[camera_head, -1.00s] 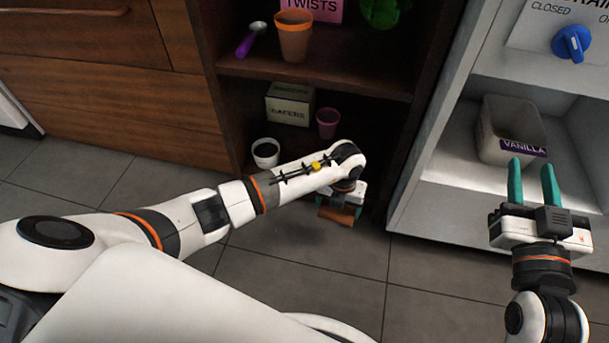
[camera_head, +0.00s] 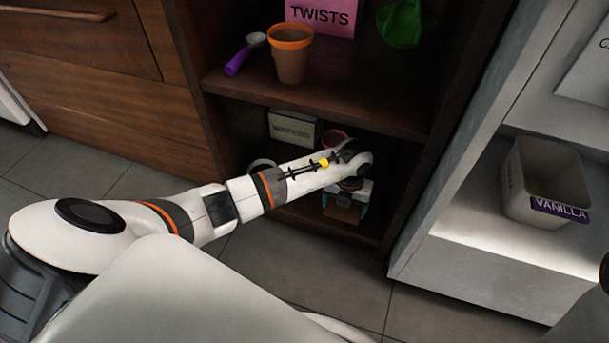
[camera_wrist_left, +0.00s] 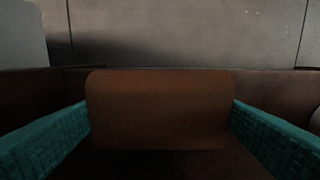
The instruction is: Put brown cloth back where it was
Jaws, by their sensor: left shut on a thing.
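The brown cloth (camera_wrist_left: 160,112) shows in the left wrist view as a flat, round-cornered brown piece between the two teal fingers. My left gripper (camera_head: 344,205) is shut on it, inside the lower compartment of the dark wooden shelf (camera_head: 310,103). In the head view, the brown cloth (camera_head: 341,213) shows as a small piece below the gripper, just above the bottom board near its front edge. I cannot tell if it touches the board. My right gripper is out of view.
A box (camera_head: 292,129), a pink cup (camera_head: 333,138) and a partly hidden white cup (camera_head: 261,163) stand in the lower compartment, close to my left forearm. An orange-rimmed cup (camera_head: 290,60) and purple scoop (camera_head: 240,60) are above. A vanilla bin (camera_head: 535,165) stands at right.

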